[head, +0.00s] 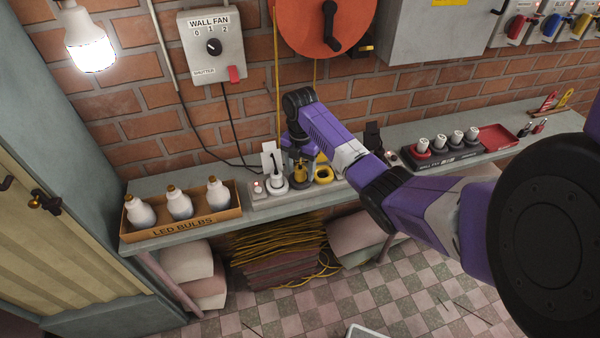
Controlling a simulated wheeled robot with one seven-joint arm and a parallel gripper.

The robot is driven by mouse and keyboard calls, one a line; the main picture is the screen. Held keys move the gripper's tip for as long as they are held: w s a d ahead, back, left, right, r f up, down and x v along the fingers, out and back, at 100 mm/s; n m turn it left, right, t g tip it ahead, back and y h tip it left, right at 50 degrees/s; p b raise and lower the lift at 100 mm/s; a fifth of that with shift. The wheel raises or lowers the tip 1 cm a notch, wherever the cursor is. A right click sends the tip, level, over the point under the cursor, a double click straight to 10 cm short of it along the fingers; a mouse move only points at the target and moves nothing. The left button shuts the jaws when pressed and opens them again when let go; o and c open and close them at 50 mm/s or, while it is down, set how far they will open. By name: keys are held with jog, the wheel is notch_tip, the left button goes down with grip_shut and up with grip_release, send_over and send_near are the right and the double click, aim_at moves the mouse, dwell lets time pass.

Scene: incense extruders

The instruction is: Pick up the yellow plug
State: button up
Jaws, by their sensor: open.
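The yellow plug (301,172) stands upright in a grey power strip (262,200) on the wall shelf. My gripper (300,158) points down right over the plug, with its dark fingers open near the plug's top. The fingers partly hide the plug, and I cannot tell whether they touch it. A white plug (276,182) stands in the strip just left of it. A round yellow piece with a dark centre (323,175) sits just right of it.
A cardboard box of LED bulbs (182,222) stands left on the shelf. A dark rack with several white-topped pieces (447,150) and a red tray (500,140) are right. A wall fan switch (211,47) and a red reel (325,22) hang on the brick wall above.

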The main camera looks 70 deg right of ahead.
aim_at(302, 168)
jog(key=shift+f, duration=0.35)
grip_shut()
jog(key=r, duration=0.7)
jog(key=r+p, duration=0.1)
jog(key=r, duration=0.3)
jog(key=shift+s+r, duration=0.15)
jog(key=shift+s, duration=0.2)
jog(key=s+d+f+m+p, duration=0.3)
jog(key=s+d+m, duration=0.2)
jog(key=m, duration=0.4)
jog(key=shift+p, duration=0.3)
